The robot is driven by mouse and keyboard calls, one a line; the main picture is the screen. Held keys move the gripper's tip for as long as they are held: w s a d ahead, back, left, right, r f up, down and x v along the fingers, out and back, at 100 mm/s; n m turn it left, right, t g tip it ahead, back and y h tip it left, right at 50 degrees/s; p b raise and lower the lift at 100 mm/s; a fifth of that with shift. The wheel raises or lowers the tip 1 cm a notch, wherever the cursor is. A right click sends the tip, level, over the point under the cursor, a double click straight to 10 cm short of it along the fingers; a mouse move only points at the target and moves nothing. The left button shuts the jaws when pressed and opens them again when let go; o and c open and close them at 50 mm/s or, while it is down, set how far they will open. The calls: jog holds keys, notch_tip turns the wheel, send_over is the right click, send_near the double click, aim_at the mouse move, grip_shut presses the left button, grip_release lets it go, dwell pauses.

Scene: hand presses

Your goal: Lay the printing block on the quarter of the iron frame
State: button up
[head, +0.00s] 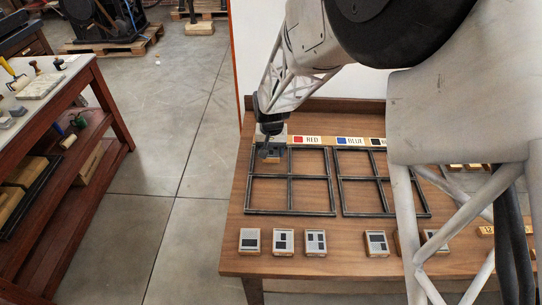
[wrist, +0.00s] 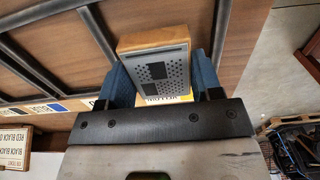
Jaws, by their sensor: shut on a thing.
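My gripper (head: 270,152) is over the upper left quarter of the left iron frame (head: 290,213). In the wrist view, its two blue fingers (wrist: 158,62) are shut on a printing block (wrist: 155,68). The block has a wooden body and a grey dotted face with two dark squares. In the head view the gripper mostly hides the block, and I cannot tell whether it touches the table. Frame bars also show beside the block in the wrist view (wrist: 95,35). The frame's other three quarters look empty.
A second iron frame (head: 380,213) lies to the right, partly behind my arm. Labels such as RED (head: 306,139) and BLUE (head: 350,140) run along the back. Several other blocks, such as this one (head: 249,240), stand along the table's front. A workbench (head: 75,80) stands at left.

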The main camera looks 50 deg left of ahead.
aim_at(271, 156)
jog(key=shift+w+a, duration=0.15)
jog(key=shift+a, duration=0.15)
jog(key=shift+f, duration=1.8)
jog(key=shift+f, duration=0.15)
jog(key=o, duration=1)
jog(key=shift+c, duration=0.2)
notch_tip(271, 156, up, 12)
jog(key=shift+r, duration=0.15)
